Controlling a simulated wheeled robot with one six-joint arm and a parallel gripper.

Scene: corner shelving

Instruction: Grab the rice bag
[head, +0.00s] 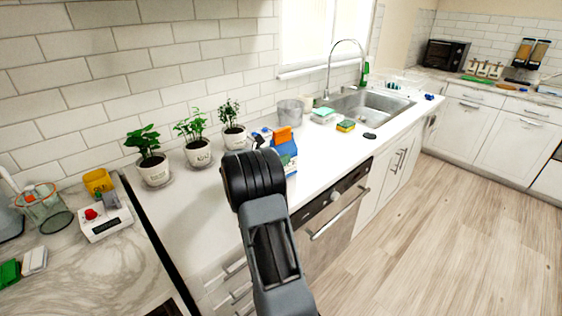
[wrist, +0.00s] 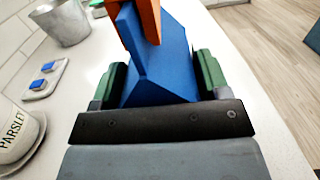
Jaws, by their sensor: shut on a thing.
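The rice bag, as I take it, is a blue pack with an orange top (head: 285,150), on the white counter left of the sink. In the wrist view the blue bag (wrist: 165,62) sits between the green fingers of my gripper (wrist: 160,75), one on each side. My gripper is shut on it. In the head view my dark wrist hides the fingers and part of the bag. The bag's base is hidden, so I cannot tell whether it touches the counter.
Three potted plants (head: 198,152) stand along the wall to the left. A grey metal cup (head: 290,112) is behind the bag. A yellow-green sponge (head: 346,126) and the sink (head: 372,103) are to the right. The counter's front edge is close.

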